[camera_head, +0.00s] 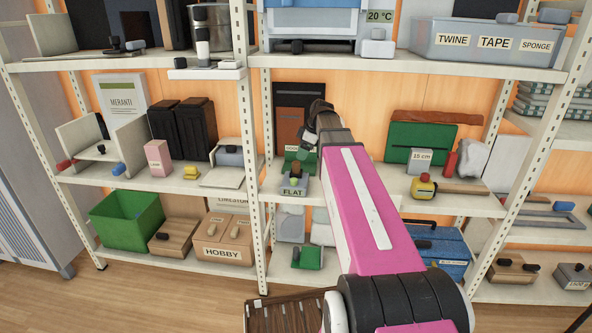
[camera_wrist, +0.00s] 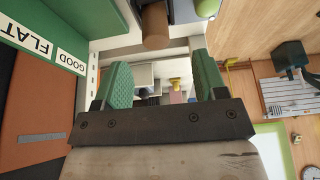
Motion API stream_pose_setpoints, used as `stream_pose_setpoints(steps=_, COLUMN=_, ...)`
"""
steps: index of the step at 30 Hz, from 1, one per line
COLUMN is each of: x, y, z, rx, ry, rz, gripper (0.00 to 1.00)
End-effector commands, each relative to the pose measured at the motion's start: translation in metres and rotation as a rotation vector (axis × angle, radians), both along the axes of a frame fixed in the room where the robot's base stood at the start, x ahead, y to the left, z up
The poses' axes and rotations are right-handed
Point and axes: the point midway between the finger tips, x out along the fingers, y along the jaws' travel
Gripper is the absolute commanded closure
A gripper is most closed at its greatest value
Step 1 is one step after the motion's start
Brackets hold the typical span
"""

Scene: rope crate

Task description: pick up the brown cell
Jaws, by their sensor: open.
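The brown cell (camera_wrist: 155,22) is a short brown cylinder at the top of the wrist view, beyond my fingertips and apart from them.
A GOOD label (camera_wrist: 72,62) and a FLAT label show close by at the left of the wrist view. Shelf uprights (camera_head: 254,150) stand left of my arm. A green board (camera_head: 432,143) and a 15 cm box (camera_head: 420,161) are right of it.

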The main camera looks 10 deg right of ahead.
Motion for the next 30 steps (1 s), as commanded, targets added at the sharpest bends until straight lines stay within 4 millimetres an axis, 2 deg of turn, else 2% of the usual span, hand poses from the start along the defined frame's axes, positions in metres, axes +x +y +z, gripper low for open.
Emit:
stream_pose_setpoints(steps=3, x=0.002, y=0.005, z=-0.013, rx=0.0, ry=0.0, rz=0.0, gripper=0.35)
stream_pose_setpoints(steps=11, x=0.006, y=0.01, z=-0.027, rx=-0.001, ry=0.001, rz=-0.001, gripper=0.35)
stream_pose_setpoints(steps=21, x=0.013, y=0.024, z=-0.064, rx=-0.001, ry=0.001, rz=-0.001, gripper=0.35)
stream_pose_setpoints(steps=28, x=0.014, y=0.024, z=-0.065, rx=0.0, ry=-0.001, rz=-0.001, gripper=0.35)
stream_pose_setpoints(steps=29, x=0.014, y=0.024, z=-0.065, rx=0.0, ry=-0.001, rz=-0.001, gripper=0.41)
stream_pose_setpoints(steps=30, x=0.014, y=0.024, z=-0.065, rx=0.0, ry=-0.001, rz=-0.001, gripper=0.54)
